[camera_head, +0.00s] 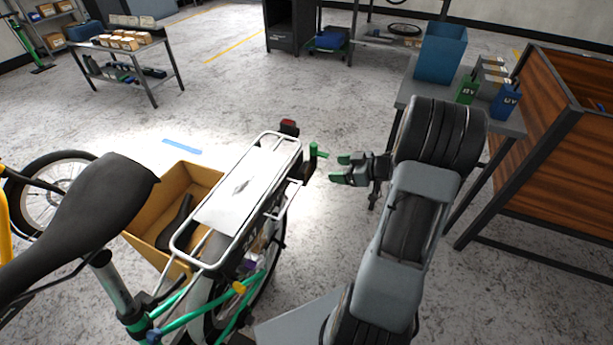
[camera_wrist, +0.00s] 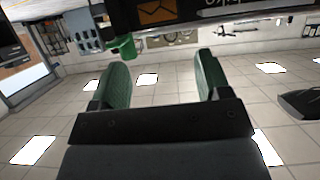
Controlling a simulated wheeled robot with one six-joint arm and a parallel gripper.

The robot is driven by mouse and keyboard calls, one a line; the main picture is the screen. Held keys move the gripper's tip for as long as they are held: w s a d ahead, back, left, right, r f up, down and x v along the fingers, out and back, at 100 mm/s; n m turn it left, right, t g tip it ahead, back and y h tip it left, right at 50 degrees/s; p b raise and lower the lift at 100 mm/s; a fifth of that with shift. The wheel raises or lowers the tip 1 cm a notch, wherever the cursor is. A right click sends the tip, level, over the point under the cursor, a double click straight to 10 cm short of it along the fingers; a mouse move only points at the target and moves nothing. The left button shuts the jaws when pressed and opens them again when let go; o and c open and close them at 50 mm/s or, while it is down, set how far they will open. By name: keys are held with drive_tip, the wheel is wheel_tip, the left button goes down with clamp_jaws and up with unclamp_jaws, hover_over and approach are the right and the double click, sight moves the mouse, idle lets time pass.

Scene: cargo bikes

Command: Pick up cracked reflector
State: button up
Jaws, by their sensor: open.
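A small red reflector-like block (camera_head: 289,127) sits at the rear end of the bike's luggage rack (camera_head: 271,137). I cannot make out a crack in it at this size. My gripper (camera_head: 338,168), with green fingertips, is open and empty. It points left toward the rear of the rack, to the right of the red block and apart from it. The red block is not recognisable there.
A yellow-brown cargo box (camera_head: 153,224) hangs beside the rack, and a black saddle (camera_head: 95,215) is in front.

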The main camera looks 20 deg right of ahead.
sight(308, 168)
drive_tip(key=b+x, duration=0.3)
drive_tip(key=x, duration=0.7)
drive_tip(key=shift+f, duration=0.1)
drive_tip(key=c, duration=0.6)
